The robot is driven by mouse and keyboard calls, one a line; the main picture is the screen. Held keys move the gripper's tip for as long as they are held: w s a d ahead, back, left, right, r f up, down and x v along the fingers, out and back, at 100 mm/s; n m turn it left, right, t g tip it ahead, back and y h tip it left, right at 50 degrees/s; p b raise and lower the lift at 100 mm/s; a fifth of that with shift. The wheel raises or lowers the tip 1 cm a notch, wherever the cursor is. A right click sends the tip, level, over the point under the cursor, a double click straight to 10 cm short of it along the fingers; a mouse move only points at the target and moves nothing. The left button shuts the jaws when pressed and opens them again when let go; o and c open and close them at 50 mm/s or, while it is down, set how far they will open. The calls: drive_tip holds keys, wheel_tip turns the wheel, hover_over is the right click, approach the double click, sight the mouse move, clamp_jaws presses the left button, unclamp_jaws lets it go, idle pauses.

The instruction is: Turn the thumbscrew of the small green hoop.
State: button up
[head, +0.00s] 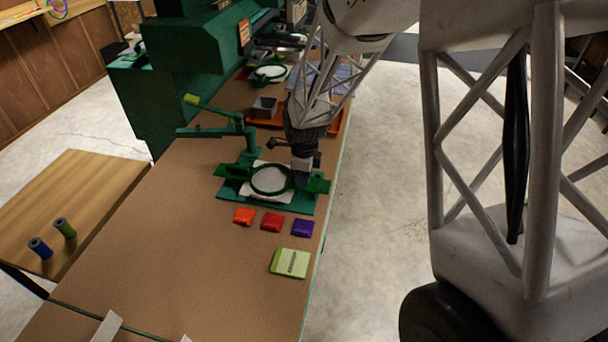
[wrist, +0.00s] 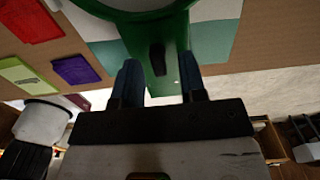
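A green hoop (head: 272,194) holds white cloth on a green stand at the middle of the bench in the head view. In the wrist view its green rim (wrist: 130,15) shows at the top. A small dark thumbscrew (wrist: 157,58) sticks out from the rim towards me. My gripper (head: 303,170) is at the right side of the hoop. In the wrist view my gripper (wrist: 160,76) is open, with one blue finger on each side of the thumbscrew and gaps between. The thumbscrew is hidden in the head view.
Orange, red and purple packets (head: 302,228) and a light green packet (head: 290,262) lie in front of the hoop. Another hoop (head: 270,73) sits farther back by the green machine. The near bench is mostly clear.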

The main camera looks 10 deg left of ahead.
clamp_jaws()
